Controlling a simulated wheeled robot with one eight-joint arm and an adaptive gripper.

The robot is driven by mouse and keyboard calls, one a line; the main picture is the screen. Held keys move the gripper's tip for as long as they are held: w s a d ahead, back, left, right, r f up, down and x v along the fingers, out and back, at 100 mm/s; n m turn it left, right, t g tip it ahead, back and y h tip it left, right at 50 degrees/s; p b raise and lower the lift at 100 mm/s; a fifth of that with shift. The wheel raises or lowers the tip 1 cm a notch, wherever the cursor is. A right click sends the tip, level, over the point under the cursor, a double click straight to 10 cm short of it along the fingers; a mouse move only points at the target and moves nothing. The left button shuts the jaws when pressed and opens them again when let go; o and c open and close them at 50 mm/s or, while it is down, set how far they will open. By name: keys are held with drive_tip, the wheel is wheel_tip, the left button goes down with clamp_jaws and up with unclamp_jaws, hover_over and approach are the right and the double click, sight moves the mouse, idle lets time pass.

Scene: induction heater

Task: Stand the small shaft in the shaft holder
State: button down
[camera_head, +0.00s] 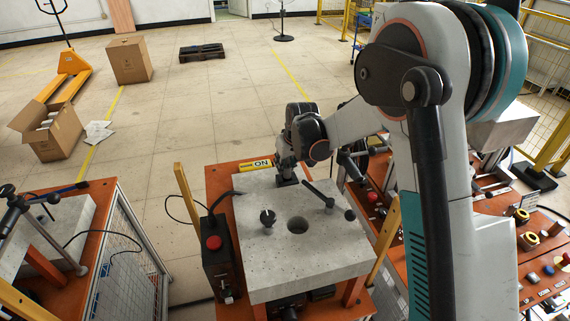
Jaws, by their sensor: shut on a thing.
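My gripper (287,180) points down at the back edge of a grey speckled slab (310,272), just right of a yellow "ON" label. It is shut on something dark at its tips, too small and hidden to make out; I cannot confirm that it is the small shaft. The slab has a round hole (298,225) near its middle, with a dark knob (267,217) to its left. I cannot tell for sure which part is the shaft holder.
A control box with a red button (214,243) hangs at the slab's left. Another bench (115,215) stands left; a crowded control panel (530,240) lies right.

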drive_tip(key=shift+f+b, duration=0.85)
drive_tip(key=shift+f, duration=0.2)
drive_tip(key=c, duration=1.3)
unclamp_jaws()
drive_tip(key=shift+r, duration=0.1)
drive_tip(key=v, duration=1.2)
